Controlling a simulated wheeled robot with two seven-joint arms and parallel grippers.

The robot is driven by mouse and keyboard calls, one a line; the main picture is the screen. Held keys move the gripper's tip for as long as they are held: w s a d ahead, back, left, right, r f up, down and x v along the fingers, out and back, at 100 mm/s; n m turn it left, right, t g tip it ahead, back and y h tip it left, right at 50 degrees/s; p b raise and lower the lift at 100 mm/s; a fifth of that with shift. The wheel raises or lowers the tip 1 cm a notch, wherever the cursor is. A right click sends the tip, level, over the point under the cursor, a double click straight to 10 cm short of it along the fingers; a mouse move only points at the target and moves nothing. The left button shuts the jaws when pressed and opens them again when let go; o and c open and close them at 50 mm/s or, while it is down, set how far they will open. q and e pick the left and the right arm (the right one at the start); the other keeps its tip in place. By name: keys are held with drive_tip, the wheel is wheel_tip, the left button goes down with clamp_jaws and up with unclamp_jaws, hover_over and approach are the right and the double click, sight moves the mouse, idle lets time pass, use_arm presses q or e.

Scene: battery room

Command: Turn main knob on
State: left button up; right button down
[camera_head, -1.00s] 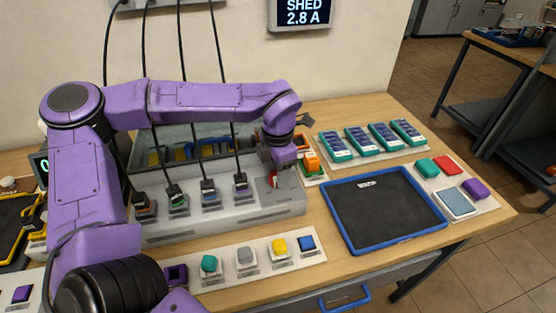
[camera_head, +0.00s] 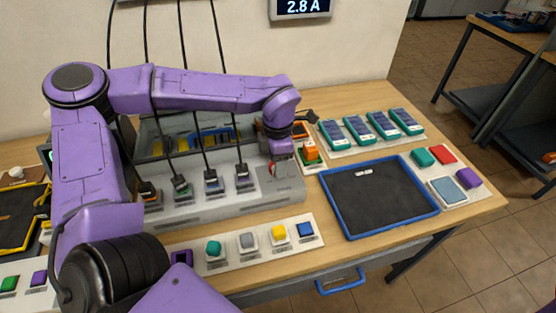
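A grey charging unit (camera_head: 225,207) stands on the wooden table, with black cables plugged into it. My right gripper is not in view.
A wall display (camera_head: 300,7) reads 2.8 A. A blue-rimmed tray (camera_head: 388,231) lies to the right of the unit. Teal battery packs (camera_head: 371,127) stand at the back right. An orange-and-green block (camera_head: 309,152) sits beside the gripper.

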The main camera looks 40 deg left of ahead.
use_arm(q)
drive_tip(key=o, duration=0.4)
wheel_tip(320, 180, up, 11)
drive_tip(key=b, duration=0.1)
drive_tip(key=shift+f, duration=0.15)
idle(0.4)
